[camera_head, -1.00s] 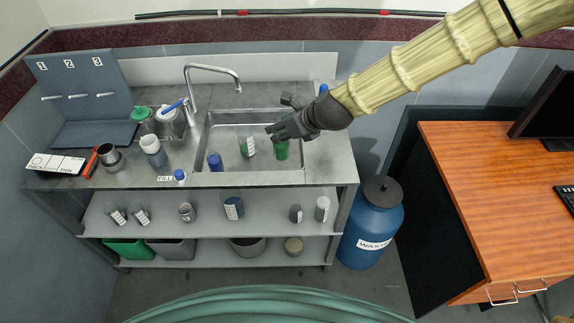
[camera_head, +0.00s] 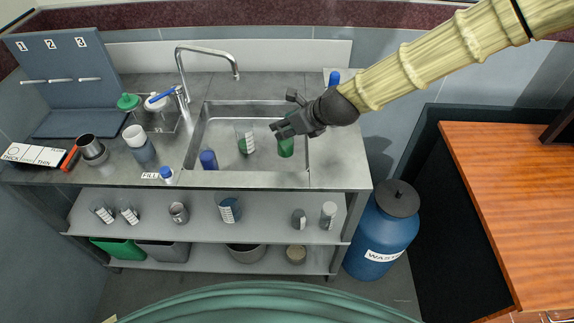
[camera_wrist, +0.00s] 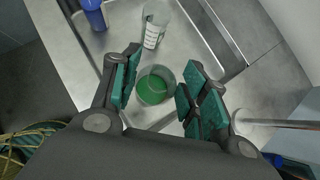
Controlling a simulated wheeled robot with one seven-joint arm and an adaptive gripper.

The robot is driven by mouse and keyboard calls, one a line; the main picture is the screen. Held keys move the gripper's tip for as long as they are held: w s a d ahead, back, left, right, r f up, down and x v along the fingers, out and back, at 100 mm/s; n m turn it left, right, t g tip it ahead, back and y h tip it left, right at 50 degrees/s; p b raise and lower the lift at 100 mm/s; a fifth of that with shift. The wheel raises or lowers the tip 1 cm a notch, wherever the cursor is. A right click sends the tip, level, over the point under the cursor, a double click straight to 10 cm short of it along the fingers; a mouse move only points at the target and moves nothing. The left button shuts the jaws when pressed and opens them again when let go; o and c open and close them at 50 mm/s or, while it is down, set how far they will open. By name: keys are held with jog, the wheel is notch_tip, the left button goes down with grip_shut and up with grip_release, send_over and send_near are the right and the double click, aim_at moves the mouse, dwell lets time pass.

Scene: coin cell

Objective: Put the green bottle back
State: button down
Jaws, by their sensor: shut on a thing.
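The green bottle (camera_head: 286,148) is over the sink's right part in the head view, just under my gripper (camera_head: 284,127). In the wrist view the green bottle (camera_wrist: 153,88) is seen from above as a round rim with green inside, between the two teal-padded fingers. My gripper (camera_wrist: 163,78) is shut on it. Whether its bottom touches the sink floor cannot be told. The sink (camera_head: 222,180) also holds a clear labelled beaker (camera_head: 246,146) and a blue bottle (camera_head: 208,160).
A faucet (camera_head: 205,52) rises behind the sink. A white-capped bottle (camera_head: 138,143), a metal cup (camera_head: 91,150) and a small blue-capped bottle (camera_head: 167,175) stand on the left counter. A blue-capped item (camera_head: 334,78) is behind my arm. A blue waste drum (camera_head: 382,238) stands right.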

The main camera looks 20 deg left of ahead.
aim_at(292, 148)
jog(key=shift+f+p, duration=1.1)
jog(key=shift+f, duration=3.7)
jog(key=shift+f, duration=0.1)
jog(key=c, duration=0.7)
grip_release()
jog(key=shift+c, duration=0.2)
jog(key=b+v, duration=0.2)
jog(key=v, duration=1)
